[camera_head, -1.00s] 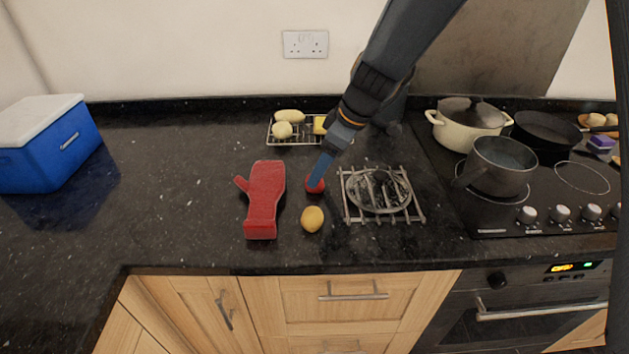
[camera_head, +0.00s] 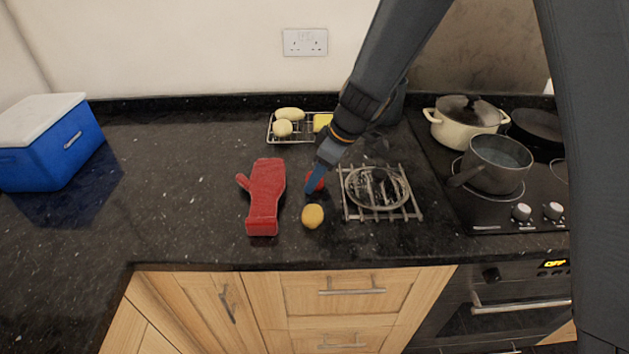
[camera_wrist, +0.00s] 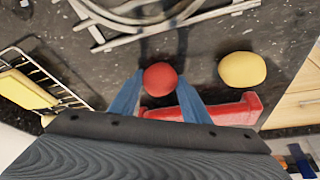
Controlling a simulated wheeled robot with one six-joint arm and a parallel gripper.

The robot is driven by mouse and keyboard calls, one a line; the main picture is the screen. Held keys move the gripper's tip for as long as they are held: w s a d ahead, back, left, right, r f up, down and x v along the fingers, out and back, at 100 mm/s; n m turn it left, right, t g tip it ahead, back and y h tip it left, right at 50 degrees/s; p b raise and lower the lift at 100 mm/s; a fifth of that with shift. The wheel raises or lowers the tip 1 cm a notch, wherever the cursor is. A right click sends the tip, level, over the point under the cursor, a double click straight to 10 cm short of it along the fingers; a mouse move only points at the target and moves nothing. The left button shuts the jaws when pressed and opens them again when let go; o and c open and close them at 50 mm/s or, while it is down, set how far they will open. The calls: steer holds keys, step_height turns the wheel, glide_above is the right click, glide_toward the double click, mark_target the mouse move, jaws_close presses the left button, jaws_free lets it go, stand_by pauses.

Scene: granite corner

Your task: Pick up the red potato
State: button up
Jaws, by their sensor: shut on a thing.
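The red potato (camera_wrist: 160,79) is between the two blue fingertips of my gripper (camera_wrist: 160,88) in the wrist view. My gripper is shut on it. In the head view the red potato (camera_head: 320,182) is partly hidden by my gripper (camera_head: 314,183), low over the granite counter between the red oven mitt and the metal trivet. I cannot tell whether the potato touches the counter.
A yellow potato (camera_head: 313,216) lies just in front. The red oven mitt (camera_head: 265,195) is to the left and the metal trivet (camera_head: 378,190) to the right. A wire rack (camera_head: 290,137) with pale potatoes and a yellow item stands behind. Pots are on the hob, right.

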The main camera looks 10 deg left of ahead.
step_height(320, 180, up, 9)
steer(key=shift+r+b, duration=0.15)
steer(key=shift+b, duration=1.1)
steer(key=shift+w+d+r, duration=0.1)
steer(key=shift+d+r, duration=0.1)
steer(key=shift+r, duration=0.1)
steer(key=w+d+r+b, duration=0.1)
steer(key=w+d+r, duration=0.15)
steer(key=d, duration=0.55)
steer(key=w+d+r, duration=0.2)
steer(key=d+r, duration=0.1)
steer(key=d, duration=0.4)
steer(key=w+d+r+b, duration=0.1)
steer(key=w+d+r, duration=0.1)
steer(key=d, duration=0.6)
steer(key=w+d, duration=0.3)
steer(key=d, duration=0.9)
steer(key=w+d, duration=0.3)
steer(key=d, duration=0.8)
steer(key=shift+w+d+f+p, duration=0.15)
steer(key=shift+d+f+p, duration=0.1)
steer(key=shift+d+p, duration=0.2)
steer(key=shift+a, duration=0.15)
steer(key=shift+w+a, duration=0.1)
steer(key=shift+a, duration=0.25)
